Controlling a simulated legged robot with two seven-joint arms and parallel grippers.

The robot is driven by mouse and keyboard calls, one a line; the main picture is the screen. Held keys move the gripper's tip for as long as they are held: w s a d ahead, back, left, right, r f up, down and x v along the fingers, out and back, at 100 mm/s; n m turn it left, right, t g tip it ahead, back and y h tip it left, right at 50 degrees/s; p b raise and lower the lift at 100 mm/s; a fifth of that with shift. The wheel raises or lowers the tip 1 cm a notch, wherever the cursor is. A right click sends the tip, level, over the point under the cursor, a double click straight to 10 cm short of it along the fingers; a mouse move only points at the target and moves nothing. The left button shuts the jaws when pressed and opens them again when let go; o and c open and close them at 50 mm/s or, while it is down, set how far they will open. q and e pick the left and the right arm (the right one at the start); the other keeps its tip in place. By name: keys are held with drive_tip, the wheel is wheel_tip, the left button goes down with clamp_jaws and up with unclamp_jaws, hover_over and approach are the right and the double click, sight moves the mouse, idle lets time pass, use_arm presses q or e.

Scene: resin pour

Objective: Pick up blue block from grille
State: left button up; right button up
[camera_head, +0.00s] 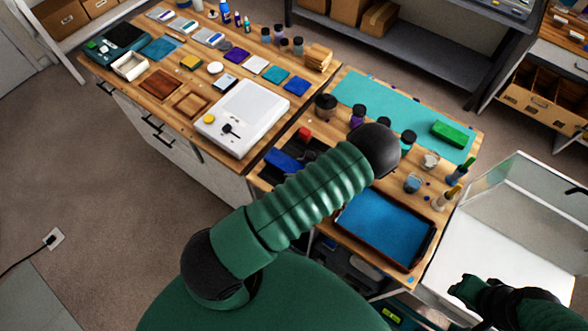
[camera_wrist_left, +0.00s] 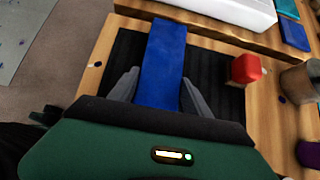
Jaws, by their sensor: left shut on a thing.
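The blue block (camera_wrist_left: 163,65) is long and flat-sided, over the dark ribbed grille (camera_wrist_left: 205,70) in the left wrist view. My left gripper (camera_wrist_left: 160,88) is shut on it, one grey finger on each long side. Whether the block touches the grille or is slightly raised, I cannot tell. In the head view the blue block (camera_head: 284,160) shows beside my green left arm, which hides the left gripper and much of the grille. My right arm (camera_head: 490,298) shows at the lower right; its dark end is too unclear to read.
A red block (camera_wrist_left: 246,69) stands at the grille's right edge, near a grey jar (camera_wrist_left: 300,82). A white case (camera_head: 243,117) lies beyond the grille. A blue-filled tray (camera_head: 385,228) and several jars share the table. A green block (camera_head: 449,134) lies on a teal mat (camera_head: 366,93).

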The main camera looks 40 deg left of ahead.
use_arm(q)
drive_tip(key=shift+s+a, duration=0.15)
clamp_jaws()
